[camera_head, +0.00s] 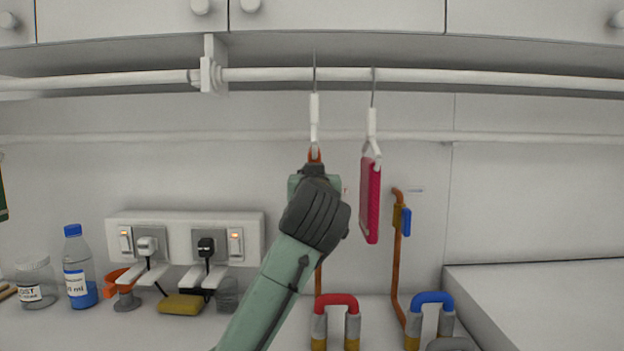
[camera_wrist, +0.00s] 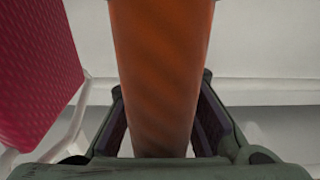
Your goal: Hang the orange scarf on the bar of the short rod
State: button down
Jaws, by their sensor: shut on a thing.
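The orange scarf (camera_wrist: 160,70) stands between the two fingers of my gripper (camera_wrist: 160,125) in the wrist view. In the head view only a small orange bit of it (camera_head: 315,154) shows above my gripper (camera_head: 315,170), which is shut on it. A white hanger (camera_head: 314,115) rises from it. Its thin hook crosses the white bar (camera_head: 270,75) and its tip shows above; I cannot tell whether it rests on the bar. The rest of the scarf is hidden by my gripper and arm. Which rod is the short one is unclear.
A crimson scarf (camera_head: 370,200) on another hanger hangs close to the right; it also shows in the wrist view (camera_wrist: 35,70). A white bracket (camera_head: 210,70) holds the bar on the left. Cabinets are above; sockets, bottles and pipes are below. The bar's right stretch is clear.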

jog(key=s+f+b, duration=0.2)
jog(key=s, duration=2)
jog(key=shift+s, duration=0.25)
jog(key=shift+f, duration=0.15)
